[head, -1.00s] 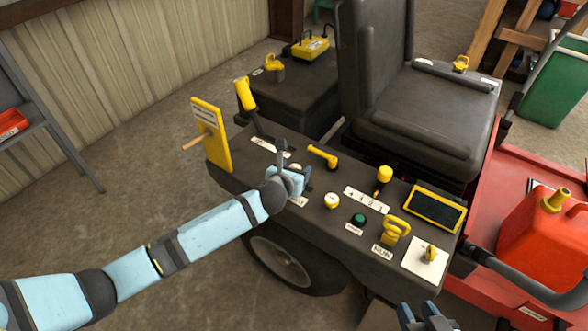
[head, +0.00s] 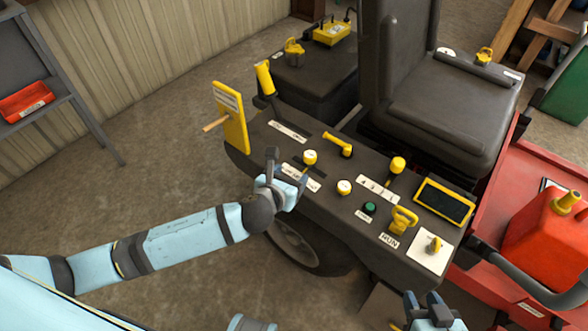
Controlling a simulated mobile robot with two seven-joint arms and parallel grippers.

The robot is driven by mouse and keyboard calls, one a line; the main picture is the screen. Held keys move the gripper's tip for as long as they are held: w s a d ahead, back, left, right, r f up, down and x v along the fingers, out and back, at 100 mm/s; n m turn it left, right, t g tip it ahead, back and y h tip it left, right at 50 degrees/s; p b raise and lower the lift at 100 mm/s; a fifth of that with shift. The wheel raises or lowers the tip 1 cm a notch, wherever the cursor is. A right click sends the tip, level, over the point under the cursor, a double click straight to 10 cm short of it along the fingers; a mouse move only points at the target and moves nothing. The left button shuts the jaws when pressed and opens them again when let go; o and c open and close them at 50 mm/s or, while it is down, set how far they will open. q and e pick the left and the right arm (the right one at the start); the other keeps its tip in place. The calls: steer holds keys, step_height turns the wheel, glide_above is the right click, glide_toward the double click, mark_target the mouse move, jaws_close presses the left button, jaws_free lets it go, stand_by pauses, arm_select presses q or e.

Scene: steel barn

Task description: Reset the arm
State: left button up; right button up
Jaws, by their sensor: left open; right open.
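My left arm reaches in from the left, and its gripper (head: 284,168) is open and empty at the near edge of the dark control console (head: 318,215). A yellow-knobbed lever (head: 310,157) stands on the console just right of the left gripper, with a gap between them. My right gripper (head: 432,302) is open and empty at the bottom edge, in front of the console's right end. Most of my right arm is out of view.
The console carries a yellow panel with a wooden peg (head: 232,117), a yellow-handled lever (head: 265,80), a green button (head: 369,208) and a screen (head: 443,202). A black seat (head: 450,105) stands behind. A red fuel can (head: 550,235) is right. Open floor lies left.

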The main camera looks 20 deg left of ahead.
stand_by(0.5)
arm_select(q)
steer(key=s+f+n+g+h, duration=0.1)
steer(key=s+f+n, duration=0.1)
steer(key=s+n, duration=1.1)
steer(key=s+f+n+g+h, duration=0.1)
steer(key=s+n, duration=0.4)
steer(key=n, duration=1.5)
step_height(320, 180, up, 17)
steer(key=s+a+n+p, duration=0.1)
steer(key=s+a+p, duration=0.1)
steer(key=p, duration=2.3)
steer(key=shift+s+a+f+p, duration=0.15)
steer(key=shift+a+p, duration=0.15)
steer(key=shift+a, duration=0.05)
arm_select(e)
step_height(320, 180, up, 16)
steer(key=s+d, duration=0.1)
steer(key=d, duration=0.1)
steer(key=shift+s+r+g+h, duration=0.25)
steer(key=shift+s+g+h, duration=0.1)
steer(key=shift+g+h, duration=0.05)
steer(key=shift+r, duration=0.2)
